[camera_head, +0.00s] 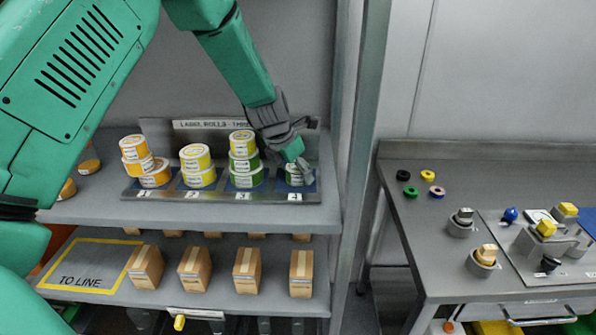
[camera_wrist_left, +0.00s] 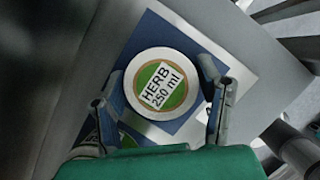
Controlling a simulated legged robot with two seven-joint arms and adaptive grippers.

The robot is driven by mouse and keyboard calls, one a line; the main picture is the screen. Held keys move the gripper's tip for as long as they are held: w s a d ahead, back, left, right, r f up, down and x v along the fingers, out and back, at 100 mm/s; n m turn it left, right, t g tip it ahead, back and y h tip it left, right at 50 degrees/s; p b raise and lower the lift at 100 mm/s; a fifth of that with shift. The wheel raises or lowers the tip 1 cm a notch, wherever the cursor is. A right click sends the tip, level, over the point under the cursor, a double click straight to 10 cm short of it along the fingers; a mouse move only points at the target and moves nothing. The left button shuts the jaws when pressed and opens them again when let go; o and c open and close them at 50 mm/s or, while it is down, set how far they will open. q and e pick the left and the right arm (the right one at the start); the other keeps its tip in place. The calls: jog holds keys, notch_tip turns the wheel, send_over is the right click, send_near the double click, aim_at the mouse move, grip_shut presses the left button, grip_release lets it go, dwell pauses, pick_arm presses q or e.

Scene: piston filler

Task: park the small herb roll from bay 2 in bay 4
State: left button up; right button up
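A small herb roll (camera_head: 294,176), white with a green ring, sits in bay 4 of the label-roll rack (camera_head: 222,196). In the left wrist view its top (camera_wrist_left: 157,84) reads "HERB 250 ml" and it lies flat on a blue square. My left gripper (camera_head: 300,168) is over bay 4, partly covering the roll. In the left wrist view the fingers (camera_wrist_left: 163,105) are spread, one on each side of the roll, with gaps visible. Bay 2 holds a stack of yellow rolls (camera_head: 199,178). My right gripper is not in view.
Bay 3 holds a green stack with a yellow roll on top (camera_head: 242,143), close left of my gripper. Bay 1 holds stacked orange rolls (camera_head: 154,178). A shelf post (camera_head: 357,150) stands to the right. Cartons (camera_head: 246,270) are on the lower shelf.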

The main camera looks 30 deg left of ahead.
pick_arm(q)
jog(key=shift+s+a, duration=0.1)
jog(key=shift+a, duration=0.3)
jog(key=shift+d+r, duration=0.15)
jog(key=shift+r, duration=0.15)
jog(key=d+v, duration=0.1)
jog(key=v, duration=1)
jog(key=shift+s+a, duration=0.3)
jog(key=shift+a, duration=0.2)
jog(key=shift+d+r, duration=0.1)
jog(key=shift+r, duration=0.1)
